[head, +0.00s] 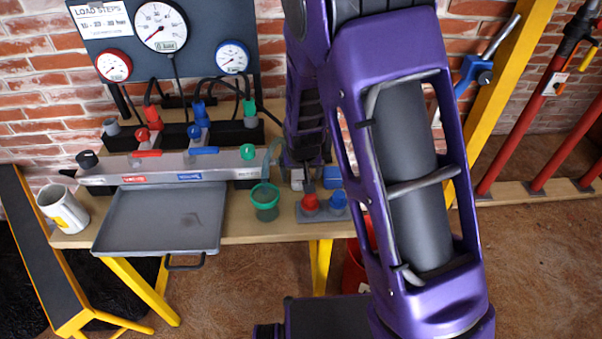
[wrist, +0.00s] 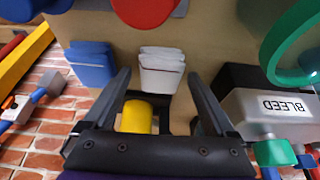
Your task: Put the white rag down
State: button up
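The white rag (wrist: 161,72) is a small folded stack lying on the wooden bench top in the wrist view. In the head view, a sliver of it (head: 297,186) shows beside my gripper. My gripper (wrist: 160,80) is open, with one finger on each side of the white rag in the picture. Gaps show between the rag and both fingers, and I see no grip on it. The fingers' exact height above the bench cannot be told. In the head view, my arm hides most of the gripper.
A folded blue rag (wrist: 91,64) lies left of the white one. Red (head: 310,203) and blue (head: 337,200) caps stand close by. A green cup (head: 265,203) and the grey manifold (head: 180,165) are to the left. A grey tray (head: 160,220) sits at the bench front.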

jog(key=shift+r, duration=0.25)
jog(key=p+v, duration=0.3)
jog(key=v, duration=0.9)
